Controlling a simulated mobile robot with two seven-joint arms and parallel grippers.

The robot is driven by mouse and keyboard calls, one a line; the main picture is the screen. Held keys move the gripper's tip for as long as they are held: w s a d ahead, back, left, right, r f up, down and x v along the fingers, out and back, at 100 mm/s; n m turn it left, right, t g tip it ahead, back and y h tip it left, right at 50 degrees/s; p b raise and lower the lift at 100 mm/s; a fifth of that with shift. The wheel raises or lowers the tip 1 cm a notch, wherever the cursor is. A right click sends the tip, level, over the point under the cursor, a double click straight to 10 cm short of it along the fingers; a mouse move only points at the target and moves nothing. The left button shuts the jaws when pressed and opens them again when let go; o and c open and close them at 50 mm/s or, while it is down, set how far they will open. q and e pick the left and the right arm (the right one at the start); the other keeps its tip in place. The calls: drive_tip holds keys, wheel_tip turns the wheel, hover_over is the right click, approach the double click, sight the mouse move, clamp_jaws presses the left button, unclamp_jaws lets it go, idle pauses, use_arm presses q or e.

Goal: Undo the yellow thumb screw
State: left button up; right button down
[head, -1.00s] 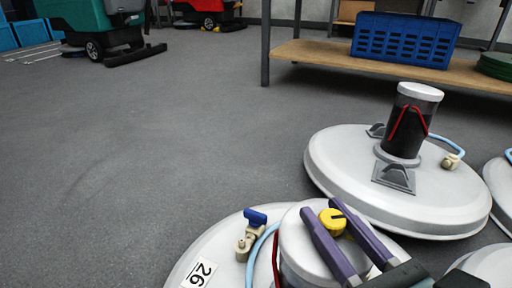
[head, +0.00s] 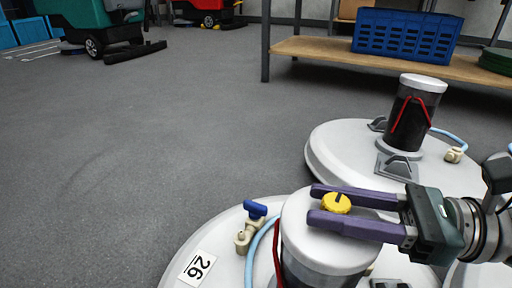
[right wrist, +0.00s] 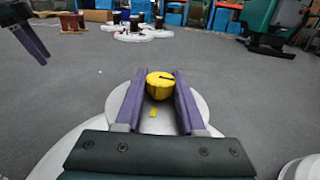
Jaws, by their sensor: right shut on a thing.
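The yellow thumb screw (head: 336,203) sits on top of the white lid (head: 312,218) of a cylinder on the near tank (head: 225,243). My right gripper (head: 314,204) reaches in from the right, its two purple fingers lying level on either side of the screw and shut on it. In the right wrist view the screw (right wrist: 159,86) shows between the fingers, with a dark mark on its top. A yellow mark (right wrist: 153,113) lies on the lid beside it. Part of my left gripper (right wrist: 32,42) shows at the upper left of the right wrist view; its opening cannot be judged.
A blue-handled valve (head: 250,225) and a light blue hose stand left of the cylinder. Another tank (head: 340,150) with a dark cylinder (head: 407,120) is behind. A wooden shelf (head: 330,50) holds a blue crate (head: 405,36).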

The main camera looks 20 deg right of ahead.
drive_tip(key=n+g+y, duration=0.2)
drive_tip(key=g, duration=0.1)
drive_tip(key=shift+f+n+g, duration=0.1)
drive_tip(key=shift+n+g, duration=0.2)
drive_tip(key=shift+n, duration=0.1)
drive_tip(key=shift+n+g+y, duration=0.6)
drive_tip(key=shift+n+g, duration=0.4)
drive_tip(key=shift+g, duration=0.6)
drive_tip(key=shift+s+f+g, duration=0.1)
drive_tip(key=shift+g, duration=0.3)
drive_tip(key=c, duration=0.5)
unclamp_jaws()
drive_tip(key=shift+n, duration=0.3)
